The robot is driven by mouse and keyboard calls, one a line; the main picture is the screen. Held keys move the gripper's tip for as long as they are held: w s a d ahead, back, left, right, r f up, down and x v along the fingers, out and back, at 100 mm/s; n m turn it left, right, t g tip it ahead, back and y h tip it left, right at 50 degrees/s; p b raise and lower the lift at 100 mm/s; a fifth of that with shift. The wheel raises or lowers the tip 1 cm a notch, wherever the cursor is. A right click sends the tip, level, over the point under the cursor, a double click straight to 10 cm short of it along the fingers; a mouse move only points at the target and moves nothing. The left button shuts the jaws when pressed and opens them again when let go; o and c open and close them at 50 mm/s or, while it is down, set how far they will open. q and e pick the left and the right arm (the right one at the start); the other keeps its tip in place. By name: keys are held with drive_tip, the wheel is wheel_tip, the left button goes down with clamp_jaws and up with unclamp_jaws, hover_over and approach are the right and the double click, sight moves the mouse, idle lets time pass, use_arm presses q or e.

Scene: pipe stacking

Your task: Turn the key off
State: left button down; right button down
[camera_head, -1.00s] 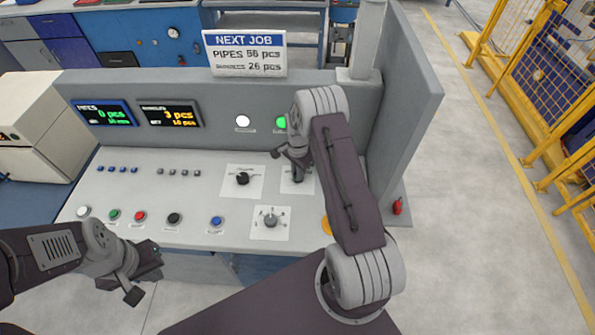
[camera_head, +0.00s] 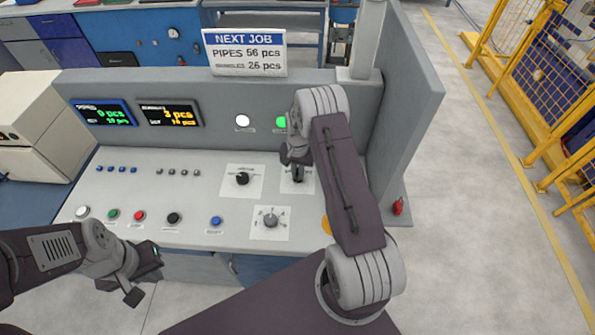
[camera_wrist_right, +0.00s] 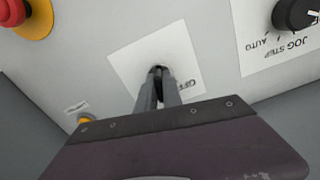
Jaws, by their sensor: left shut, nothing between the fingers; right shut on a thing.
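The key switch sits on a white label plate (camera_head: 287,186) at the right of the sloped control panel (camera_head: 140,215). My right gripper (camera_head: 297,176) is over this plate and shut on the key, pointing down at the panel. In the right wrist view the fingers of my right gripper (camera_wrist_right: 157,92) meet at the dark switch on its white plate (camera_wrist_right: 125,65), with "OFF" lettering partly visible beside them. The key itself is mostly hidden between the fingers. My left gripper (camera_head: 145,285) is shut and empty in front of the panel's lower left edge.
A black selector knob (camera_head: 242,179) is left of the key plate, and a grey rotary knob (camera_head: 270,220) is below. A red-and-yellow emergency button shows in the right wrist view (camera_wrist_right: 15,12). Several buttons line the panel's front. A side wall (camera_head: 412,110) stands right.

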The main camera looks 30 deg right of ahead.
drive_tip(key=n, duration=0.3)
idle(0.4)
drive_tip(key=shift+n, duration=1)
drive_tip(key=n, duration=0.5)
drive_tip(key=c, duration=1.3)
unclamp_jaws()
